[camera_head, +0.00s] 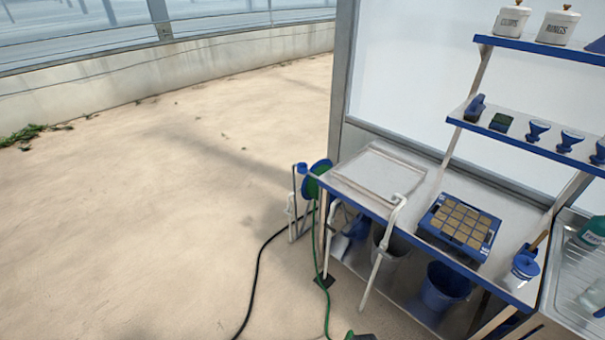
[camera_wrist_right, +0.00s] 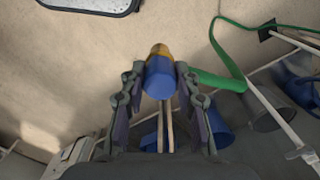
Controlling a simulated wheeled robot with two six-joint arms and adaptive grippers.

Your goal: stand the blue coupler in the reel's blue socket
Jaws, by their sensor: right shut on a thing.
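The blue coupler (camera_wrist_right: 159,77) with its brass-yellow end (camera_wrist_right: 160,51) is between the fingers of my right gripper (camera_wrist_right: 158,82) in the right wrist view. The gripper is shut on it, and the brass end points toward the top of the picture. The green and blue reel (camera_head: 318,181) stands at the left end of the bench in the head view. A small blue cup-like part (camera_head: 301,168), probably its socket, sits on a pale post beside it. The coupler is not clearly seen in the head view. My left gripper is in neither view.
A green hose (camera_head: 318,258) and a black hose (camera_head: 257,270) lie over the floor from the reel. The metal bench (camera_head: 356,201) holds a blue seed tray (camera_head: 450,247). A blue bucket (camera_head: 443,288) stands on its lower shelf. The floor left of the reel is clear.

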